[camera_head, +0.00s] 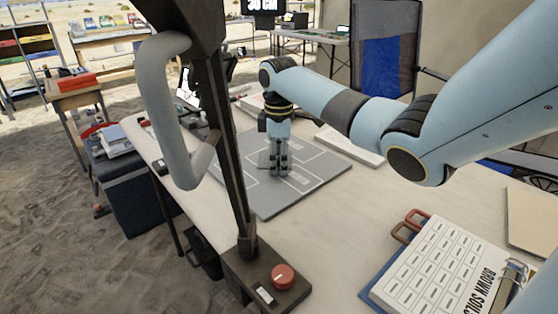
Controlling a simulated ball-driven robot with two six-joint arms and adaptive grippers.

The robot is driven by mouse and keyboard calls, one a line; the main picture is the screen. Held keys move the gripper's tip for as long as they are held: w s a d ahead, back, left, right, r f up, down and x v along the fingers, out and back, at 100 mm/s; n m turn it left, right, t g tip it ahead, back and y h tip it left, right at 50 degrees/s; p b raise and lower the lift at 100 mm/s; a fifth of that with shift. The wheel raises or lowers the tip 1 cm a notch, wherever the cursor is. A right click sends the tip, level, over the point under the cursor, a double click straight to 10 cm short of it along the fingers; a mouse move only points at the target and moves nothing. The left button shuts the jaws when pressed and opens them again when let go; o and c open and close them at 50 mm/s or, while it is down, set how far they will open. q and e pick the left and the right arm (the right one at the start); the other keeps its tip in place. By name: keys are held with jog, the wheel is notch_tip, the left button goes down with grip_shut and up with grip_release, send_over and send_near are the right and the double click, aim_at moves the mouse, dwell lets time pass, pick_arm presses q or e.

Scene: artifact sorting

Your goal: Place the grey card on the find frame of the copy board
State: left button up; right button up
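The copy board (318,176) is a flat grey panel with white outlined frames and small printed labels, lying on the table. My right gripper (281,170) points straight down over the middle of the board, its fingertips at or close to the surface. A small grey patch (264,161) shows just left of its fingers; it may be the grey card, but it blends with the board. I cannot tell whether the fingers hold it. The fingers look close together, but their gap is too small to judge. My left gripper is not in view.
A black upright column (228,150) stands in front of the board on a base with a red knob (283,277). A Brown Soils chart (440,265) lies at the front right. A pale flat slab (349,146) lies behind the board.

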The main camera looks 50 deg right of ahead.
notch_tip(320, 180, up, 12)
jog(key=p, duration=0.2)
jog(key=shift+r, duration=0.15)
jog(key=shift+a, duration=0.1)
dwell(0.6)
